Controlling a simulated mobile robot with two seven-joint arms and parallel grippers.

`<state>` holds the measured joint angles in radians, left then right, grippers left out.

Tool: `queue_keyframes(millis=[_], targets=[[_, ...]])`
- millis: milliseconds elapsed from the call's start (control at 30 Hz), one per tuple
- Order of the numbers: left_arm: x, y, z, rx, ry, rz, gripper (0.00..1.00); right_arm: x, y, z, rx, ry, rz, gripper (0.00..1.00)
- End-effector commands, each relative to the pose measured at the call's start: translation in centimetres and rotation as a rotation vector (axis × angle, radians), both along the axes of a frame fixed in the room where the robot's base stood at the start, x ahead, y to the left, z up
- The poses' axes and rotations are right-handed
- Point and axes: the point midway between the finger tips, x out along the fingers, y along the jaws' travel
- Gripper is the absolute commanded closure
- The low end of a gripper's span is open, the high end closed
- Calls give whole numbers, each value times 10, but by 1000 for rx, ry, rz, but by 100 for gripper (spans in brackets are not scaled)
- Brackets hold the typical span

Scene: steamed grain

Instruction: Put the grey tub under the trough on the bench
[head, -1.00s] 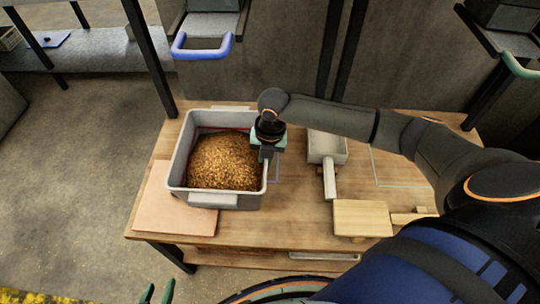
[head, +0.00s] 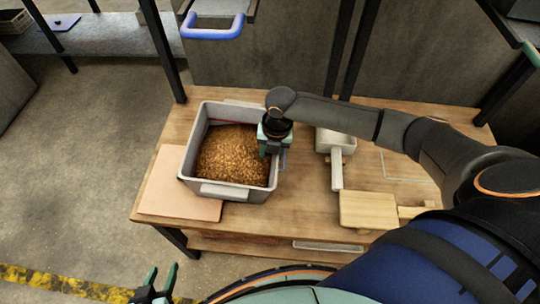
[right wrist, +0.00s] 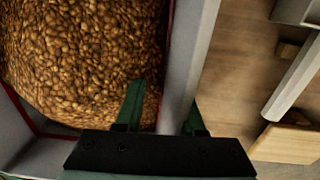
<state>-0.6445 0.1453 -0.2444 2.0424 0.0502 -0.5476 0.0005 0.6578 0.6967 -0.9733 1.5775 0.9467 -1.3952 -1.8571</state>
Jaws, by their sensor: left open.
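The grey tub (head: 190,160), a deep box full of brown grain (head: 232,155), stands on the wooden bench (head: 300,205), partly over a pinkish board. My right gripper (head: 275,145) is at the tub's right wall. In the right wrist view, its green fingers (right wrist: 162,112) straddle that wall (right wrist: 186,65), one inside above the grain, one outside. A gap shows beside the inner finger; I cannot tell whether they grip. My left gripper (head: 162,272) is open and empty at the bottom left, away from the bench. I cannot clearly identify the trough.
A pale scoop-like box with a handle (head: 336,142) and a wooden block (head: 368,210) lie right of the tub. The pinkish board (head: 180,190) is at the left. A blue handle (head: 212,27) juts from equipment behind. Floor left of the bench is clear.

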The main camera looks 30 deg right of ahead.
Motion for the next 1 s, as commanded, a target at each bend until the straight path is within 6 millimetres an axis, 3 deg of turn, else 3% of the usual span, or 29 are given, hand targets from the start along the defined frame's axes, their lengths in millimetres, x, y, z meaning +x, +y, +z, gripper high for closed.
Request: queue_keyframes(millis=[333,733,1000], targets=[[0,0,4,0,0,0,50,1,1,13,5,-6,1,65],[-2,-2,17,-1,10,-4,50,-3,-8,94,4,-7,1,65],[2,-4,21,-3,3,-6,50,-6,-10,120,3,-3,0,65]])
